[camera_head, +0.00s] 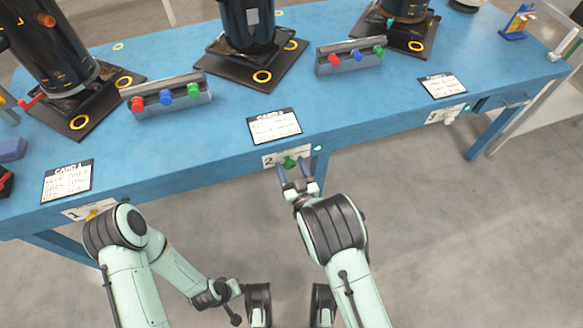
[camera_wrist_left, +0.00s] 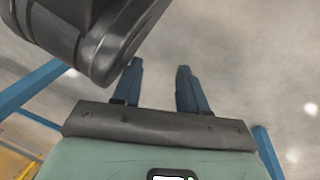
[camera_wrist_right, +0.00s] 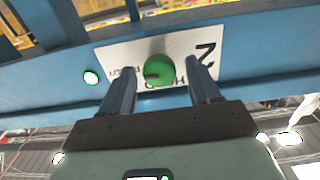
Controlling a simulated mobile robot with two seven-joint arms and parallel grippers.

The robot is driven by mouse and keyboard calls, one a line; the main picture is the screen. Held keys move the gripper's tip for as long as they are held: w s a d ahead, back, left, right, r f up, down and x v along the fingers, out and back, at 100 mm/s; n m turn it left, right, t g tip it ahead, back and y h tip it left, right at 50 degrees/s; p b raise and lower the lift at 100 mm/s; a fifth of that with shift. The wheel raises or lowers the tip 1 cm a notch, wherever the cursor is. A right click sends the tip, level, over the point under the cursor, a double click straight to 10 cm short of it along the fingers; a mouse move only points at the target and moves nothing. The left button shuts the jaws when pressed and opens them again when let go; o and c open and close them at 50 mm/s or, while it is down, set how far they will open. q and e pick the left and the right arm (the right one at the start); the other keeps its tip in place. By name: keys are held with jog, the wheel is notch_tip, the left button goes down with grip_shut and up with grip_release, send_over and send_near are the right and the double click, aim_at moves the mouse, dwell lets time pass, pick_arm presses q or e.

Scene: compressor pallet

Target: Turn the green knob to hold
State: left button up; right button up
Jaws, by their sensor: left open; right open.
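The green knob (camera_head: 289,162) sits on the front edge of the blue table, on a white label plate (camera_head: 270,160) marked 2. In the right wrist view the knob (camera_wrist_right: 160,69) is round with a dark slot, and partly covers the plate's lettering. My right gripper (camera_head: 294,168) is open, its fingers on either side of the knob; in the right wrist view (camera_wrist_right: 163,70) gaps show between knob and fingers. I cannot tell how deep the fingertips reach. My left gripper (camera_wrist_left: 158,68) is open and empty over the grey floor, below and away from the table.
A lit indicator (camera_wrist_right: 91,77) sits beside the plate. On the blue table (camera_head: 200,140) stand black compressors (camera_head: 248,25), button boxes (camera_head: 166,96) and cards (camera_head: 274,126). Knob stations 1 (camera_head: 75,213) and 3 (camera_head: 445,115) are along the same edge. Floor in front is clear.

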jog(key=c, duration=1)
